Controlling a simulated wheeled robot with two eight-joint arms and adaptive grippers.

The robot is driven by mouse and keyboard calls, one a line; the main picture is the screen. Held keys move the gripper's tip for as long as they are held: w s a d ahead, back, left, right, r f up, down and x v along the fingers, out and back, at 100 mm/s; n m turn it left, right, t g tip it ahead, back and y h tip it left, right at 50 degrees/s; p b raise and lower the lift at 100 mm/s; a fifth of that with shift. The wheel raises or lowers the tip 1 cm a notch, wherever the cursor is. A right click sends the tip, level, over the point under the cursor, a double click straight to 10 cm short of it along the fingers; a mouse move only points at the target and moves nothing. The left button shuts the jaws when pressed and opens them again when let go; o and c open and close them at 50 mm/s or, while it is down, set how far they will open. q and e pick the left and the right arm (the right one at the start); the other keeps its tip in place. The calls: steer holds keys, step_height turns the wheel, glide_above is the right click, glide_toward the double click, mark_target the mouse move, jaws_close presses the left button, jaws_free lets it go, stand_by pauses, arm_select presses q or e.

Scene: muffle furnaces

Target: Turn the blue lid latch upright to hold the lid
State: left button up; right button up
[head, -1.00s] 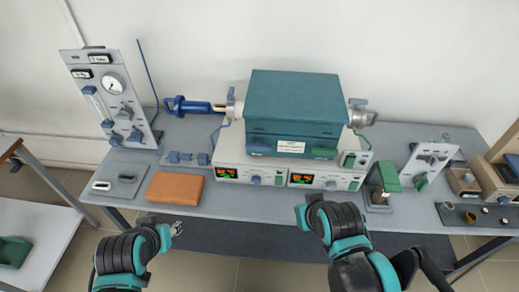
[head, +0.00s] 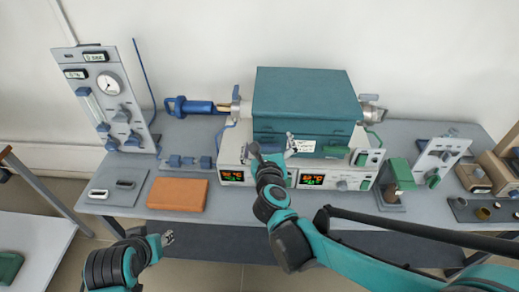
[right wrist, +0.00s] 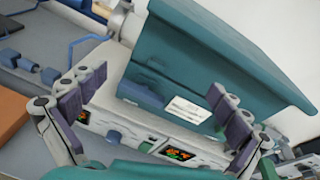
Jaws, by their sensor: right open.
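The furnace (head: 305,95) is a teal box with its lid down. The blue lid latch (right wrist: 142,95) shows on the left of its front face in the right wrist view, lying lengthwise along the front rather than upright. Nothing is held. My left gripper (head: 166,238) is low at the table's front, far from the furnace; its jaws are too small to read.
A green latch (head: 337,151) is on the right of the front face. A control unit with lit displays (head: 312,180) stands beneath the furnace. An orange block (head: 178,194) lies at left, a gauge panel (head: 106,98) behind it. A green-topped stand (head: 400,175) is at right.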

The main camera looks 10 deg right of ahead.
mark_target(267, 146)
step_height(267, 146, down, 6)
steer(key=m+g, duration=0.2)
steer(key=m, duration=0.2)
steer(key=shift+h, duration=0.3)
steer(key=b+x, duration=0.3)
steer(key=x, duration=0.4)
steer(key=shift+a+f, duration=0.1)
steer(key=shift+f, duration=0.15)
steer(key=c, duration=1.1)
